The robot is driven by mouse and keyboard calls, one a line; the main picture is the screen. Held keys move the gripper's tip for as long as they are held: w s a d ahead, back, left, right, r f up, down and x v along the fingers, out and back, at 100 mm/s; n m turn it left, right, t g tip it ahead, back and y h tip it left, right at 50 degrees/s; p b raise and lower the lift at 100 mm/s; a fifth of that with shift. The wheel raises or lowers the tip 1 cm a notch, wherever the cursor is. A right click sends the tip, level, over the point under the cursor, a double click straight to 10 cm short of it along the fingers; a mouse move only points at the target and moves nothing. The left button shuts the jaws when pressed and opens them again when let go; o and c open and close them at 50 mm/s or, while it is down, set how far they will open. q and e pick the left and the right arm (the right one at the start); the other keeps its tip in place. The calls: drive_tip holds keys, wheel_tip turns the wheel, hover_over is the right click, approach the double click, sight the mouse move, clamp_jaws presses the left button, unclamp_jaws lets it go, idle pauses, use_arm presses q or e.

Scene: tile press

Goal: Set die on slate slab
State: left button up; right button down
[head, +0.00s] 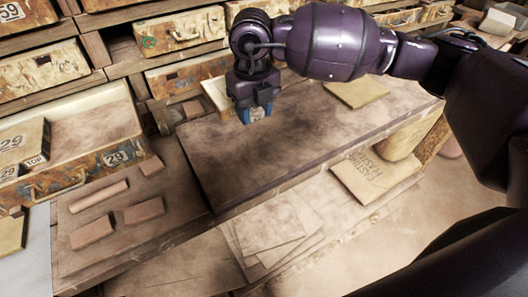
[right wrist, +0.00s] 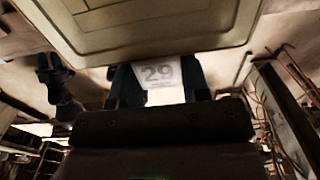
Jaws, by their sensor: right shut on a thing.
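My right gripper (head: 256,115) is shut on a pale die and holds it at the back left part of the slate slab (head: 310,128). In the right wrist view the gripper (right wrist: 158,90) grips a part marked 29, and the die's broad beige face (right wrist: 155,22) with a raised rim fills the top. In the head view the gripper hides most of the die; a cream edge (head: 217,92) shows behind it. I cannot tell whether the die touches the slab. The slab is flat, dark and mostly bare.
An open drawer (head: 90,165) marked 29 at the left holds a box marked 29 TOP (head: 22,142). Several clay bars (head: 145,210) lie left of the slab. A tan pad (head: 357,92) lies on its back right. A sack (head: 372,176) and loose sheets (head: 265,225) lie in front.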

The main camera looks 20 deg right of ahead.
sight(256, 167)
wheel_tip(256, 167, down, 17)
drive_tip(key=shift+r, duration=0.15)
idle(0.5)
drive_tip(key=c, duration=0.6)
unclamp_jaws()
drive_tip(key=shift+f, duration=0.2)
wheel_tip(256, 167, up, 12)
drive_tip(key=shift+r, duration=0.15)
